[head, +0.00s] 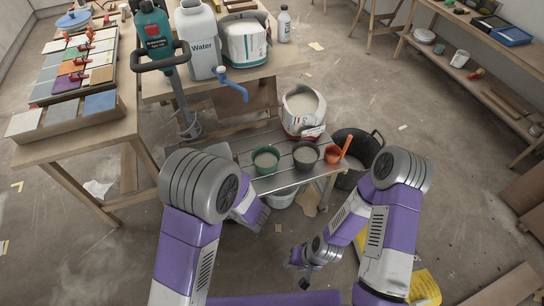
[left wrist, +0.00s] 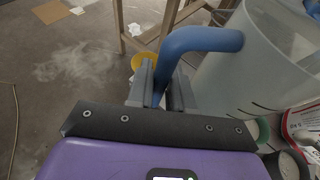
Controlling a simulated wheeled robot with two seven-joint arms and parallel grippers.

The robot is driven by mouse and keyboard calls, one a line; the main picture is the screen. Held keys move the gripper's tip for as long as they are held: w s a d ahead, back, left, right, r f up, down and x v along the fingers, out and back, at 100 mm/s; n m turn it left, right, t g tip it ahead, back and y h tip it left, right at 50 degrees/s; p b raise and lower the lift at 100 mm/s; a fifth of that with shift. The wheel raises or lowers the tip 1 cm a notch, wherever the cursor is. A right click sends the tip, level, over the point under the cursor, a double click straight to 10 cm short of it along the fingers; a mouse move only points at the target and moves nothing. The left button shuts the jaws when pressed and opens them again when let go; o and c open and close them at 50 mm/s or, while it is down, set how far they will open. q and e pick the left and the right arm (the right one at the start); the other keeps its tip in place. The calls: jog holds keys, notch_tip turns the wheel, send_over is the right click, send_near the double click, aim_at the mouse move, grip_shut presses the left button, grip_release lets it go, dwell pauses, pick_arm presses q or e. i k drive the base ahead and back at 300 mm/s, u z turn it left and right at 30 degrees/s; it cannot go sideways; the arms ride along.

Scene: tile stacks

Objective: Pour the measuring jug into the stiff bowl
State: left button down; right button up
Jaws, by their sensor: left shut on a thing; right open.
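The translucent measuring jug (left wrist: 250,70) with dark marks fills the upper right of the left wrist view. My left gripper (left wrist: 160,92) is shut on its blue handle (left wrist: 200,40). In the head view my left forearm hides that gripper and most of the jug. A green bowl (head: 265,159) and a dark grey bowl (head: 305,154), both holding grey material, stand on the low bench; I cannot tell which is the stiff one. Both show partly in the left wrist view, green (left wrist: 264,132) and dark (left wrist: 288,166). My right gripper (head: 304,282) is open and empty, low before the bench.
An orange cup (head: 332,154) with a stick stands right of the bowls. An open bag (head: 302,112) stands behind them. A black tub (head: 357,150) is at the bench's right. A mixer (head: 157,50) and a water container (head: 198,40) are at the table behind.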

aim_at(266, 159)
jog(key=z, duration=0.45)
jog(key=i, duration=0.85)
jog(key=u, duration=0.4)
